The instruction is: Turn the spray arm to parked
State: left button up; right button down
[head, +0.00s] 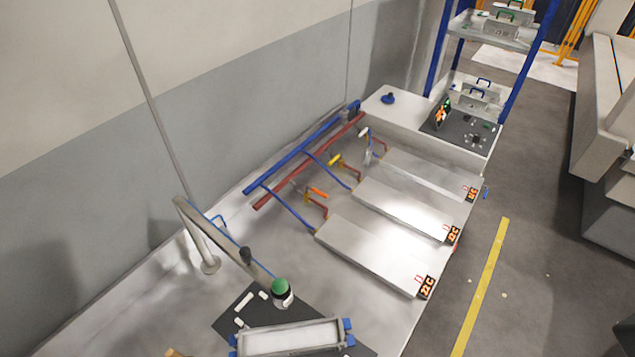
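The spray arm (225,242) is a grey bar on top of an upright post that stands on a round foot (210,266) on the pale bench. The bar reaches from the post toward the lower right, with a thin blue line along it. A dark knob (245,255) sits partway along it. A green-topped white and dark head (281,291) is at its outer end, over the dark mat (232,317) and just above a pale tray with blue corners (290,338). I cannot make out a parked mark. Neither of my grippers is in view.
Blue pipe (300,150) and red pipe (310,160) run along the back of the bench. Several flat metal plates with orange displays (425,287) lie to the right. A blue-posted shelf (512,85) stands farther back. Floor with a yellow stripe (480,290) is clear at right.

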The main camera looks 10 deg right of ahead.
aim_at(242, 256)
jog(key=i+j, duration=0.1)
jog(key=j, duration=0.35)
jog(key=j+u, duration=0.1)
jog(key=j, duration=0.4)
jog(key=i+j, duration=0.15)
jog(key=j, duration=0.3)
jog(key=u, duration=0.05)
